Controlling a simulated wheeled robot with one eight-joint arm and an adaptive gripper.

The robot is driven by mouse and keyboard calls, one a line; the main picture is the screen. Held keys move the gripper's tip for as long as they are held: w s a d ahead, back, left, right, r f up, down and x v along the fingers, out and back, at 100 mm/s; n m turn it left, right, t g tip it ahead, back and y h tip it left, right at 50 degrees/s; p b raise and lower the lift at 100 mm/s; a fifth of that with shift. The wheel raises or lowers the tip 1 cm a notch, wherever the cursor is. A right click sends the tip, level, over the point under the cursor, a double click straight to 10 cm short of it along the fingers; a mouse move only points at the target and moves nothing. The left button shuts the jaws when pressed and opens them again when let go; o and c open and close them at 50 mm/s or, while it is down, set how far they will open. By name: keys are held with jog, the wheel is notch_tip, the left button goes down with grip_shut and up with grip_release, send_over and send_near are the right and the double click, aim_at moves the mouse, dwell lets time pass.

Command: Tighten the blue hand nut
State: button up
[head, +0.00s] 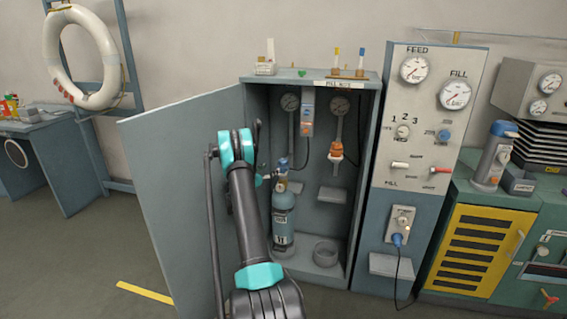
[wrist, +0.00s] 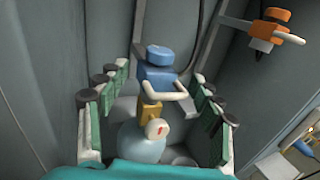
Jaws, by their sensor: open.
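A blue cylinder (head: 283,222) stands upright in the open cabinet, with a blue knob-like fitting (head: 282,163) on its top. In the wrist view the blue fitting (wrist: 158,56) sits above a blue body with a whitish side arm and a brass-coloured neck. I take this fitting to be the blue hand nut. My gripper (wrist: 160,82) is open, its green-and-grey fingers to the left and right of the valve, with visible gaps. In the head view my arm hides most of the gripper.
The cabinet door (head: 180,190) stands open on the left. Inside the cabinet hang gauges and an orange fitting (head: 336,148), which also shows in the wrist view (wrist: 272,32). An empty ring holder (head: 326,253) is on the cabinet floor. A gauge panel (head: 425,150) stands to the right.

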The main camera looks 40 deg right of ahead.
aim_at(281, 163)
jog(key=x, duration=1.2)
jog(key=c, duration=1.2)
jog(key=shift+s+t, duration=0.1)
jog(key=shift+t, duration=0.2)
